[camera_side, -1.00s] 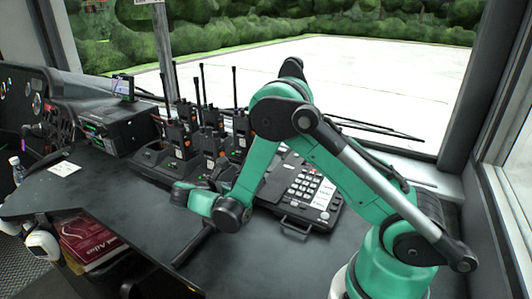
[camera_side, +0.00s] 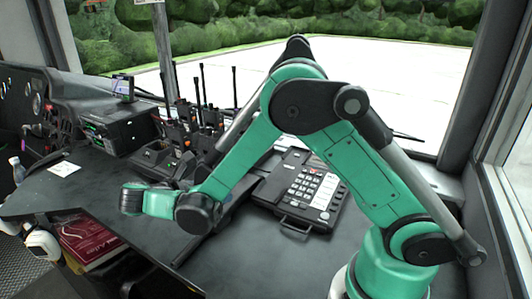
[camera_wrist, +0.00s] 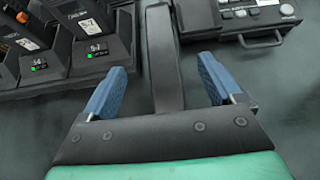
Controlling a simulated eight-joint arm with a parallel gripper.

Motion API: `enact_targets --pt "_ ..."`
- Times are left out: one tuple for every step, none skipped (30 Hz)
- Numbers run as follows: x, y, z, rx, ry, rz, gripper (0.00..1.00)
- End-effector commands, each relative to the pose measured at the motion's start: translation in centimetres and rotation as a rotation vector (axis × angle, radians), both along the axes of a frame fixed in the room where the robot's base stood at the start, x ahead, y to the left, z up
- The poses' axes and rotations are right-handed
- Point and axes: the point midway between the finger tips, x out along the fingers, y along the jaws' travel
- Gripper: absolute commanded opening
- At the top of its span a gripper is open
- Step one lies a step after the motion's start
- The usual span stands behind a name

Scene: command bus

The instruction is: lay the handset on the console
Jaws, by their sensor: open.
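The console (camera_side: 308,203) is a dark desk phone base with pale keys and a front handle. It stands on the desk at centre right, and its front corner shows at the upper right in the wrist view (camera_wrist: 238,16). A long dark bar, which looks like the handset (camera_wrist: 160,50), lies on the desk left of the console. It runs between the jaws of my gripper (camera_wrist: 161,66). The gripper is open, with a blue-padded finger apart on each side of the bar. The bar's near end is hidden by the palm. In the side view my arm hides the jaws.
Several radios in chargers (camera_side: 160,160) stand left of the console, close to my gripper at the upper left of the wrist view. A dark unit (camera_side: 120,128) and a paper note (camera_side: 64,169) are farther left. The front of the desk (camera_side: 275,265) is clear.

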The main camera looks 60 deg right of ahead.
Motion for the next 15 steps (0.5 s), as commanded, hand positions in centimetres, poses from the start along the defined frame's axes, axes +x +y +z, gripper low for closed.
enact_targets --pt "0.0 0.7 0.4 0.000 0.001 0.003 0.86" --pt "0.0 1.0 0.6 0.000 0.001 0.003 0.86" --pt "0.0 1.4 0.8 0.000 0.001 0.003 0.86" --pt "0.0 1.6 0.9 0.000 0.000 0.001 0.86" --pt "0.0 1.7 1.1 0.002 -0.002 0.000 0.86" --pt "0.0 1.8 1.3 0.008 -0.010 -0.003 0.86" --pt "0.0 1.8 1.4 0.018 -0.020 -0.006 0.86" --pt "0.0 1.7 1.6 0.033 -0.037 -0.010 0.86" --pt "-0.1 1.5 2.0 0.061 -0.067 -0.020 0.86" --pt "-0.2 1.4 2.3 0.089 -0.100 -0.029 0.86" --pt "-0.3 1.1 2.6 0.123 -0.137 -0.042 0.86" --pt "-0.6 0.8 3.1 0.176 -0.196 -0.066 0.86" --pt "-0.8 0.6 3.4 0.223 -0.246 -0.088 0.86" --pt "-1.1 0.4 3.7 0.275 -0.300 -0.115 0.86" --pt "-1.6 0.2 4.1 0.346 -0.376 -0.157 0.86"
